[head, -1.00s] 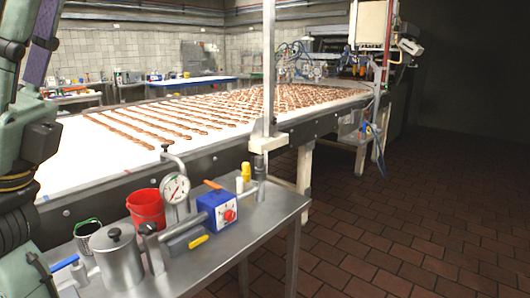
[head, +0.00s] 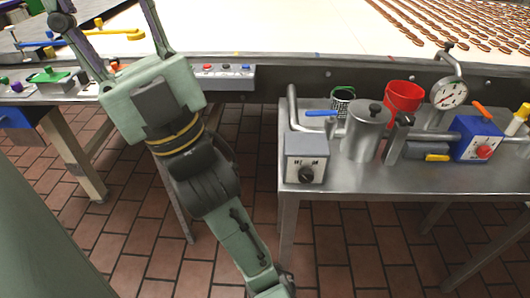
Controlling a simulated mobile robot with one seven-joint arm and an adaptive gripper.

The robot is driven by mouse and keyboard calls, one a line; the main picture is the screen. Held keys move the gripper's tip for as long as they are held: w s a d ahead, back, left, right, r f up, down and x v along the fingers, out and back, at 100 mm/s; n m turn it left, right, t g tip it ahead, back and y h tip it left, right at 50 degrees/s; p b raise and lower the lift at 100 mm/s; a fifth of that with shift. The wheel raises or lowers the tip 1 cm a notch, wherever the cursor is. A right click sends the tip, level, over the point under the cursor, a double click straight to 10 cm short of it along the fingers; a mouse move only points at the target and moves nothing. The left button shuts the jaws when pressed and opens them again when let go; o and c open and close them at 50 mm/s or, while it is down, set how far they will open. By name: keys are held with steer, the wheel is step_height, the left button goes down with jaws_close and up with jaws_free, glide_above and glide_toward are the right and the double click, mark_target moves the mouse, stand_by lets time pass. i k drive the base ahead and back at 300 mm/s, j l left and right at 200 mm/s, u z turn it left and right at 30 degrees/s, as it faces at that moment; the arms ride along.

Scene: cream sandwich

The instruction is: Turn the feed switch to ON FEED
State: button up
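Two switch boxes stand on the steel side table, and I cannot read which is the feed switch. One is a grey box (head: 306,158) at the table's left front corner, with a black rotary knob (head: 306,174) and dark marks too small to read. The other is a blue box (head: 476,138) further right, with a red knob (head: 484,152) on a white face. My gripper (head: 102,15) is at the upper left, well left of both boxes. Its two fingers stand wide apart with nothing seen between them. Their tips are at or beyond the top edge.
On the steel table (head: 400,183) stand a metal pot (head: 365,135), a red bucket (head: 402,98), a dial gauge (head: 449,93) and pipes. A button panel (head: 222,71) is on the conveyor edge. Tools lie on the left bench. Tiled floor (head: 130,235) is open in front.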

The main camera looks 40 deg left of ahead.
mark_target(306, 176)
steer(key=u, duration=0.65)
steer(key=k+j+z, duration=0.1)
steer(key=j+z, duration=0.15)
steer(key=j, duration=0.15)
steer(key=k+j+z, duration=0.2)
steer(key=j, duration=0.2)
steer(key=k+j+z, duration=0.25)
steer(key=j, duration=0.15)
steer(key=i, duration=0.1)
